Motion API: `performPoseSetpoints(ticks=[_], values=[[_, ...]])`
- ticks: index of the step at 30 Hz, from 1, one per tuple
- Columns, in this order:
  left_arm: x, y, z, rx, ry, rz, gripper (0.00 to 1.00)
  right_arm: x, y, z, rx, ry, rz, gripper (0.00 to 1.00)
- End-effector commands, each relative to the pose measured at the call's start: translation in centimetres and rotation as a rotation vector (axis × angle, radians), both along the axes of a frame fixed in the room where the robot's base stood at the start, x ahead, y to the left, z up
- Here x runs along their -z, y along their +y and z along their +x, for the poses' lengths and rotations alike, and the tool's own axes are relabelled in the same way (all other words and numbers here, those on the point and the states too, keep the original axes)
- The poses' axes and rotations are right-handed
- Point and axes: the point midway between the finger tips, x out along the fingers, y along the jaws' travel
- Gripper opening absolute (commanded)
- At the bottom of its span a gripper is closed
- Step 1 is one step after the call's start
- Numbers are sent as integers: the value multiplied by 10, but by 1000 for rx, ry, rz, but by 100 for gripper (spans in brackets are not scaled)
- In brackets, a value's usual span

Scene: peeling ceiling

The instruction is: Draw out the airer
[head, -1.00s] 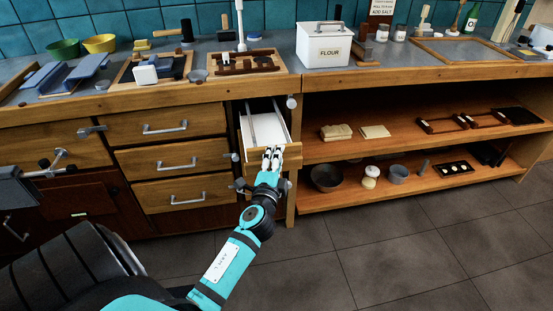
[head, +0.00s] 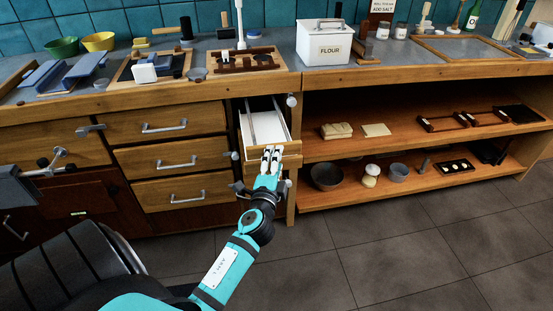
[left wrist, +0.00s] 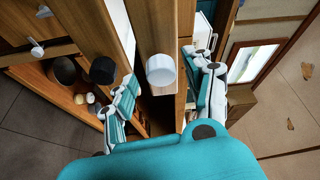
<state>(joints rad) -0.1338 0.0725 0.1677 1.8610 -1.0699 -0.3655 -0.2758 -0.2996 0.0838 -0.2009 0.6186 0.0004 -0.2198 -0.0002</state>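The airer looks to be the narrow pull-out (head: 266,126) with a pale inside, standing partly out of the wooden counter between the drawers and the open shelves. My left gripper (head: 271,155) is at its front end. In the left wrist view a pale round knob (left wrist: 160,69) on a wooden front lies between the spread fingers of my left gripper (left wrist: 164,92). The fingers stand apart on either side of the knob, with gaps visible. The fingers partly hide the front in the head view. My right gripper is not in view.
Closed drawers with bar handles (head: 175,163) lie left of the pull-out. Open shelves (head: 410,175) with bowls and small goods lie to the right. A flour tin (head: 324,46) stands on the worktop above. The tiled floor (head: 370,250) in front is clear.

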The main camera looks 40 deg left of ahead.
Motion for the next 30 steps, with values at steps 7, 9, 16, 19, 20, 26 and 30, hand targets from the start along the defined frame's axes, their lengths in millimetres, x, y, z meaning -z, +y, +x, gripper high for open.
performPoseSetpoints(ticks=[7,9,16,19,20,26,30], values=[[3,-19,-39,-3,4,-4,52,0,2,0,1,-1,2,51],[3,-23,-46,-2,4,-4,52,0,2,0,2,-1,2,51],[3,-28,-56,-1,3,-2,52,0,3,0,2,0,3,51],[2,-28,-56,-1,3,-2,52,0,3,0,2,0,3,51],[2,-28,-56,-1,3,-2,52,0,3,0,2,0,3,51],[2,-28,-56,-1,3,-2,52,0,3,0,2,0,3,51],[3,-28,-56,0,4,-3,52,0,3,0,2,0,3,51]])
